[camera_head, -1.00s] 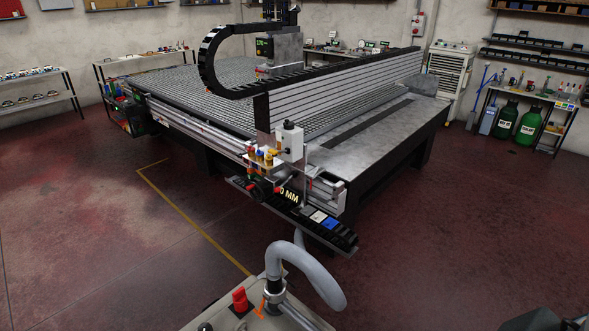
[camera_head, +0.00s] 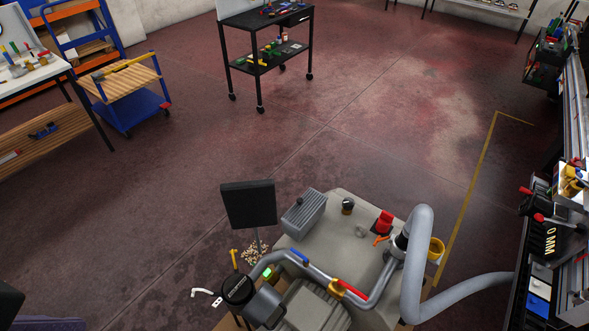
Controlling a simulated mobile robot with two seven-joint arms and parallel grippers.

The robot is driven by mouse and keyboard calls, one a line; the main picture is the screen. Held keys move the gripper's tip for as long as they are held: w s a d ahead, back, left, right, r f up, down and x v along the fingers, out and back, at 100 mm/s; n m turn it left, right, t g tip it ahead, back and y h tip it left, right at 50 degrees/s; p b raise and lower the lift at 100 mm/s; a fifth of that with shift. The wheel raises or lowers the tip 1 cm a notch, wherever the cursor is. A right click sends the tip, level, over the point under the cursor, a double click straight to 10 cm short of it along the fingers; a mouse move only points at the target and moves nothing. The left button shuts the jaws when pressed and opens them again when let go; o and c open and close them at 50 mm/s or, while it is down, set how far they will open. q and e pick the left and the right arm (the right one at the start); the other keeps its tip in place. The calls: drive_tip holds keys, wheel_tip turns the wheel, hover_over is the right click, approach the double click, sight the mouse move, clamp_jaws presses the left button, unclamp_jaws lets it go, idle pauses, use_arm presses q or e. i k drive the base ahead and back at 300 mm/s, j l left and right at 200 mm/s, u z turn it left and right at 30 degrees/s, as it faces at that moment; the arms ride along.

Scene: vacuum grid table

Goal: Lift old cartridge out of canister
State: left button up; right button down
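A pump unit on a pale base plate (camera_head: 345,215) stands at the bottom centre. At its left end is a dark, round-topped housing (camera_head: 238,288) that looks like the canister; I cannot tell for sure. The old cartridge cannot be made out. Neither gripper can be made out in this view.
A thick grey hose (camera_head: 416,262) runs from the pump toward the grid table edge (camera_head: 573,140) at right. A dark panel on a stand (camera_head: 248,204) rises behind the housing. A blue cart (camera_head: 126,88) and a black trolley (camera_head: 268,58) stand farther back. The floor between is clear.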

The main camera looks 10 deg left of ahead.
sight(237, 289)
drive_tip(key=k+l+u, duration=1.05)
drive_tip(key=i+j, duration=0.4)
drive_tip(key=i+l+u, duration=0.4)
drive_tip(key=i+l, duration=0.25)
drive_tip(key=i+l+u, duration=0.25)
drive_tip(key=i+l, duration=0.15)
drive_tip(key=i+l+u, duration=0.2)
drive_tip(key=l, duration=0.3)
drive_tip(key=i+l+u, duration=0.2)
drive_tip(key=i+l, duration=0.15)
drive_tip(key=l, duration=0.15)
